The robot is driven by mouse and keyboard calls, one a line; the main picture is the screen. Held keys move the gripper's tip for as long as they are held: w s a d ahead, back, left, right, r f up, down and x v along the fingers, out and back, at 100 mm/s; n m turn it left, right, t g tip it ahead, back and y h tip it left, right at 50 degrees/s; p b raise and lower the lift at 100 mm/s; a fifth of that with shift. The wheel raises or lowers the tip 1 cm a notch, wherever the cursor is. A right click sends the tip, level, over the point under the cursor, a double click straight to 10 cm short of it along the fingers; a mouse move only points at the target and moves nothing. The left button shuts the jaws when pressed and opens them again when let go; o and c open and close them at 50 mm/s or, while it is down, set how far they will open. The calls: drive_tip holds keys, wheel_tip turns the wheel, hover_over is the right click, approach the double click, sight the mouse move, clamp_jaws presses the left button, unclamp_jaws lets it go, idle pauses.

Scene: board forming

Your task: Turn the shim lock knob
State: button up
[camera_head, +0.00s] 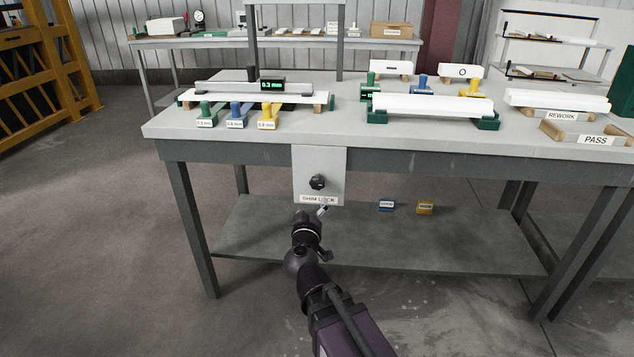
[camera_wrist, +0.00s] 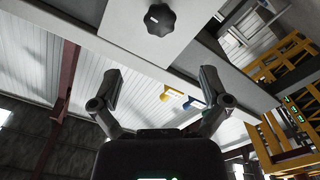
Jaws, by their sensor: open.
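The shim lock knob (camera_head: 317,182) is a black lobed knob on a light grey panel (camera_head: 306,160) that hangs from the front edge of the workbench. A label reading "SHIM LOCK" (camera_head: 319,200) sits below it. The knob also shows at the top of the wrist view (camera_wrist: 160,19), with a short white mark on its face. My gripper (camera_head: 322,211) is just below the panel in the head view, apart from the knob. In the wrist view my gripper (camera_wrist: 158,88) has its two fingers spread wide with nothing between them.
The workbench (camera_head: 160,128) carries a gauge reading 0.3 mm (camera_head: 272,86), green, blue and yellow shims, white boards, and REWORK and PASS supports. The floor at left is clear.

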sight(316, 184)
drive_tip(key=w, duration=1.2)
drive_tip(key=shift+w+d, duration=0.2)
drive_tip(key=shift+w, duration=0.1)
drive_tip(key=c, duration=1.2)
